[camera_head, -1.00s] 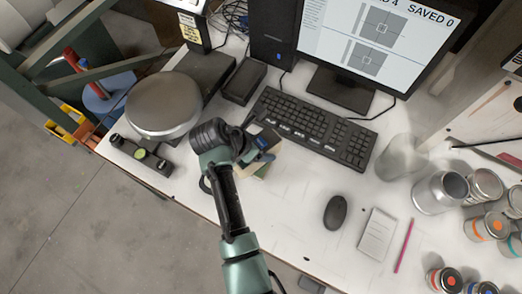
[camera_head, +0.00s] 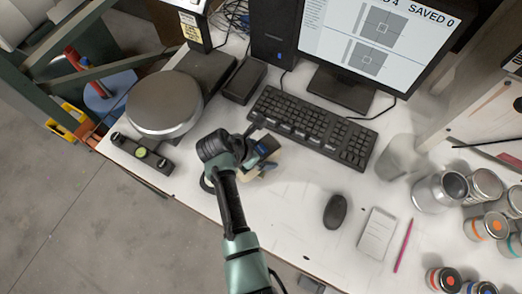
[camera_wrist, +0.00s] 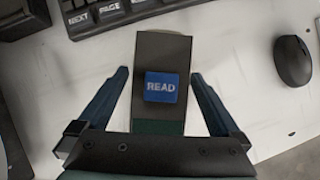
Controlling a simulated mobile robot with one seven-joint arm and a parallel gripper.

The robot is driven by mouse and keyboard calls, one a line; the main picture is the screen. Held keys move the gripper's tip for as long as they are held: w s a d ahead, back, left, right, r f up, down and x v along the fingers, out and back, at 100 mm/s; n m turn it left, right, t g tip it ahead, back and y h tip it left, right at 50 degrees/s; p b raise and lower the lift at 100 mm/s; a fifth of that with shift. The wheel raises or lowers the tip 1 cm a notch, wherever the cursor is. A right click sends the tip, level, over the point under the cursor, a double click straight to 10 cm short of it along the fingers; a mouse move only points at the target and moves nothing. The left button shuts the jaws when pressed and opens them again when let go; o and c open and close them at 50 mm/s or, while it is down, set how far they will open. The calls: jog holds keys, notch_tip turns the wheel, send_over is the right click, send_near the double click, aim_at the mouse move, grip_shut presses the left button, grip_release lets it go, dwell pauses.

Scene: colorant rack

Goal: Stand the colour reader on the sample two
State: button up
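The colour reader (camera_wrist: 160,65) is a dark oblong block with a blue READ button. It lies between the two blue fingers of my gripper (camera_wrist: 160,74) in the wrist view, with the fingertips close along its sides. In the head view the reader (camera_head: 266,147) shows as a dark and blue piece at the end of my arm, left of the mouse. Tan sample pieces (camera_head: 249,173) show partly beside and beneath it. My gripper hides most of them, so I cannot tell which is sample two or whether the reader touches one.
The keyboard (camera_head: 312,128) lies just behind, and the mouse (camera_head: 335,211) is to the right. A round-topped scale (camera_head: 164,104) and a small dark stand (camera_head: 142,155) are at the left. Several cans (camera_head: 487,226) stand at the right. The table's front edge is near my arm.

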jog(key=shift+r, duration=0.1)
jog(key=shift+s+a+r, duration=0.1)
jog(key=shift+a+r, duration=0.1)
jog(key=shift+r, duration=0.35)
jog(key=v, duration=1.1)
jog(key=w+r+m+t+y, duration=0.1)
jog(key=w+r+m+t, duration=0.3)
jog(key=r, duration=0.6)
jog(key=w+r+m+t+y, duration=0.2)
jog(key=w+r+m+t, duration=0.25)
jog(key=r, duration=0.55)
jog(key=w+r+m+t+y, duration=0.1)
jog(key=w+r+m+t, duration=0.25)
jog(key=r, duration=0.75)
jog(key=s+d+r+m+t, duration=0.1)
jog(key=s+r+m+t, duration=0.15)
jog(key=r, duration=0.55)
jog(key=s+r+m+t, duration=0.1)
jog(key=r+m+t, duration=0.25)
jog(key=r, duration=0.45)
jog(key=s+d+r+m+t, duration=0.3)
jog(key=s+r+m+t, duration=0.2)
jog(key=s+r, duration=0.7)
notch_tip(320, 180, up, 4)
jog(key=m, duration=0.2)
jog(key=shift+f+m+t, duration=0.2)
jog(key=shift+m+t, duration=0.2)
